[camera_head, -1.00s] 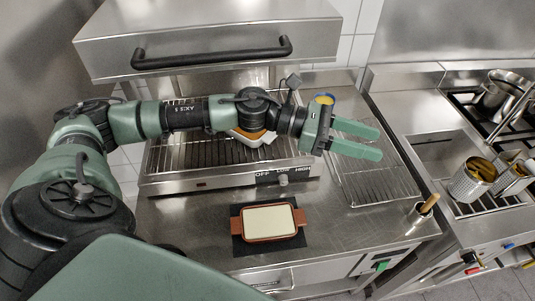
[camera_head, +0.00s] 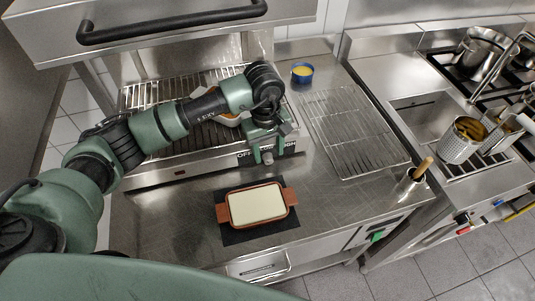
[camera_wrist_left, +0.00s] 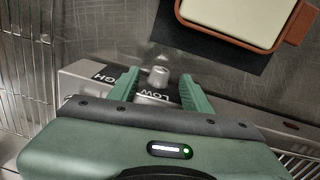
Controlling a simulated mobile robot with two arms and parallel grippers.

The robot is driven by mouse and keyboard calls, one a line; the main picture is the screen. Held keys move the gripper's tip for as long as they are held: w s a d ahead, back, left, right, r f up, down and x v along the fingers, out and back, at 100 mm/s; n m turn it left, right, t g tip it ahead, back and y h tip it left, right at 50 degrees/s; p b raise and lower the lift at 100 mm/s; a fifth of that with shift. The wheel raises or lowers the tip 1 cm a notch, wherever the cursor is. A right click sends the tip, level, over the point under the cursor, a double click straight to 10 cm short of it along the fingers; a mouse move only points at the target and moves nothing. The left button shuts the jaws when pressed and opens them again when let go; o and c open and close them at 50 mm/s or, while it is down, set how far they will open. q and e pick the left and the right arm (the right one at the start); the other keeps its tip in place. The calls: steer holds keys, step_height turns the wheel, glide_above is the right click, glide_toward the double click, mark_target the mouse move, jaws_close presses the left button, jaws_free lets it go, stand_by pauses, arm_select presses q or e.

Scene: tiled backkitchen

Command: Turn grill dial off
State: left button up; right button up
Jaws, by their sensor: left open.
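The grill dial (camera_wrist_left: 158,76) is a small metal knob on the front panel of the grill (camera_head: 165,175). In the left wrist view it lies between the two fingers of my left gripper (camera_wrist_left: 160,88), close to the fingertips. The fingers are open, with a gap to the dial on both sides. In the head view the gripper (camera_head: 268,153) points down at the panel around the dial (camera_head: 267,157). The label "LOW" and part of "HIGH" show in the wrist view; "OFF" shows in the head view, with the rest of the lettering partly covered. My right gripper does not show.
A brown dish (camera_head: 258,205) with pale content sits on a dark mat (camera_head: 232,236) in front of the grill. A wire rack (camera_head: 352,130) and a blue tin (camera_head: 302,73) are to the right. The grill's raised hood handle (camera_head: 170,24) is above the arm.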

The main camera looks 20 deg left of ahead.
mark_target(267, 159)
arm_select(q)
steer(key=shift+d+f+p, duration=0.1)
steer(key=shift+f+p, duration=0.25)
steer(key=shift+f, duration=1.35)
steer(key=shift+w, duration=0.1)
jaws_close()
steer(key=shift+f, duration=0.1)
steer(key=t+h+b, duration=0.1)
steer(key=b, duration=0.3)
steer(key=h+b, duration=0.1)
steer(key=b, duration=0.3)
steer(key=t+h+b, duration=0.1)
steer(key=b, duration=0.4)
steer(key=shift+a+f+t+h, duration=0.3)
steer(key=shift+a, duration=0.1)
steer(key=shift+s+r+b, duration=0.1)
steer(key=shift+s+b, duration=0.1)
steer(key=shift+b, duration=0.1)
steer(key=shift+r+h, duration=0.25)
steer(key=shift+h, duration=0.05)
jaws_free()
